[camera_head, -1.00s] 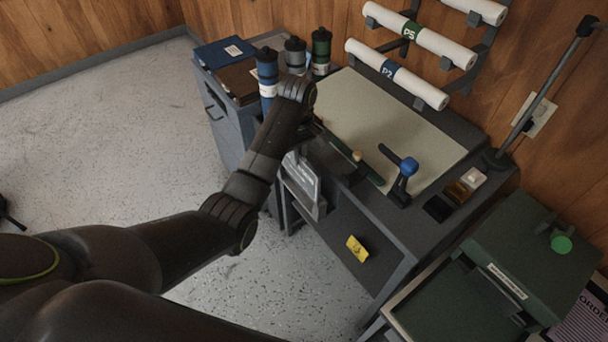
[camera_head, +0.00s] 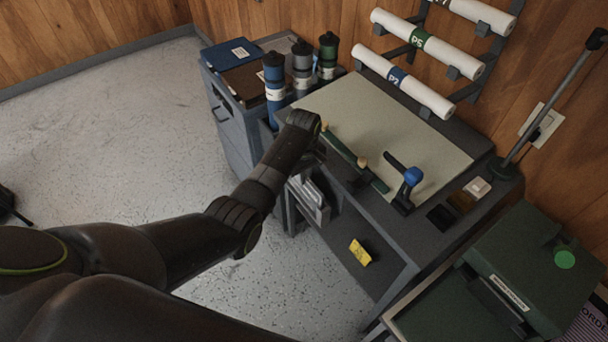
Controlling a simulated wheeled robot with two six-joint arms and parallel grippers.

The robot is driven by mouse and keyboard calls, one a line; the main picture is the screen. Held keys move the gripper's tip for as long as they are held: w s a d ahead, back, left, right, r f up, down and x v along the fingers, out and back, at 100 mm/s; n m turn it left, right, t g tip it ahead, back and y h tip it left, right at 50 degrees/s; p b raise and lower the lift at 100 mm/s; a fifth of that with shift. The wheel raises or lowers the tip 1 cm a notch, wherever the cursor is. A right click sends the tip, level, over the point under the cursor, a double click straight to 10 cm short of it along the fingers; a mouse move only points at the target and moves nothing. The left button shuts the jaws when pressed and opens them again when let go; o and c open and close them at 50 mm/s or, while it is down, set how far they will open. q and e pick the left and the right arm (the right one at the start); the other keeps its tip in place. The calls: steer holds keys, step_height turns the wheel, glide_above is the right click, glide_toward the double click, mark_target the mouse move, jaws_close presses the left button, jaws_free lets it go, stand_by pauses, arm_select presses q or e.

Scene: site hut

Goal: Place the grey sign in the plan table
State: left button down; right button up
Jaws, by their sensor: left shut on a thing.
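The grey sign (camera_head: 315,206) hangs below my left gripper (camera_head: 307,178), roughly upright, at the left end of the open space under the plan table's top. My left gripper is shut on its upper part, and my wrist hides some of it. I cannot tell how far inside the space the sign is. The plan table (camera_head: 401,241) is dark grey, with a pale drawing board on top and an open shelf below. My right gripper is not in view.
A yellow card-like thing (camera_head: 360,252) is on the lower shelf, right of the sign. A green bar (camera_head: 345,155) and a blue-knobbed lever (camera_head: 412,177) edge the board. Blue, grey and green tubes stand at its left. A green box (camera_head: 535,262) is at right.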

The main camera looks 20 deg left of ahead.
arm_select(q)
steer(key=shift+f, duration=0.1)
steer(key=c, duration=1.5)
jaws_free()
steer(key=shift+c, duration=0.2)
step_height(320, 180, up, 12)
steer(key=shift+b, duration=0.35)
